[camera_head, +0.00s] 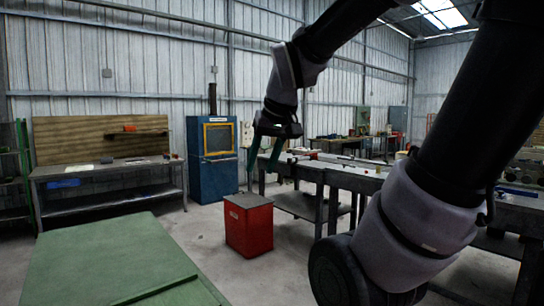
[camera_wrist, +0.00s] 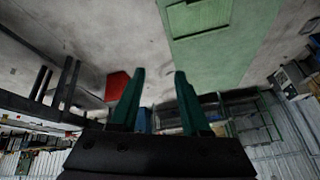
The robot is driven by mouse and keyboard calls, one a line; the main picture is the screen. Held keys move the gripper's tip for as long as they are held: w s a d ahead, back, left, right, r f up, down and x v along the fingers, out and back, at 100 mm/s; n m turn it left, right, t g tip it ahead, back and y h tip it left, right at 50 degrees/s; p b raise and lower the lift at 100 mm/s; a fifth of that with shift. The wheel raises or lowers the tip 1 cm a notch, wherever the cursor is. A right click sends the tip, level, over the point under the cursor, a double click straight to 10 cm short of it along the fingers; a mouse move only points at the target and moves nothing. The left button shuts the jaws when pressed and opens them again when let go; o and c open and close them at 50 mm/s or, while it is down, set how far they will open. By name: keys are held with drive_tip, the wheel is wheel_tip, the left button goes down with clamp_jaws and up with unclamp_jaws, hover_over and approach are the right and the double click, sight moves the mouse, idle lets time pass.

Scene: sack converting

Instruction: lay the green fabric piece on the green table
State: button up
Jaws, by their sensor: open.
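The green table (camera_head: 100,245) fills the lower left of the head view and shows at the upper right of the wrist view (camera_wrist: 240,50). A flat green rectangular shape (camera_wrist: 198,14) with a darker edge lies on it. Its edge also shows near the front of the table in the head view. Its colour is close to the table's, and I cannot tell whether it is the fabric piece or part of the tabletop. My gripper (camera_head: 263,162) is raised in the air, right of and beyond the table. Its two green fingers (camera_wrist: 160,76) are apart with nothing between them.
A red cabinet (camera_head: 248,228) stands on the floor right of the green table. A workbench (camera_head: 105,168) stands behind it, with a blue cabinet (camera_head: 211,155) by the wall. Grey tables (camera_head: 340,180) with small items stand to the right. Bare floor lies between them.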

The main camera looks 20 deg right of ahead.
drive_tip(key=s+m, duration=0.1)
drive_tip(key=s+r+m+t, duration=0.1)
drive_tip(key=s+r+m, duration=0.1)
drive_tip(key=s, duration=0.1)
drive_tip(key=shift+d+t+y, duration=0.3)
drive_tip(key=shift+d+y, duration=0.1)
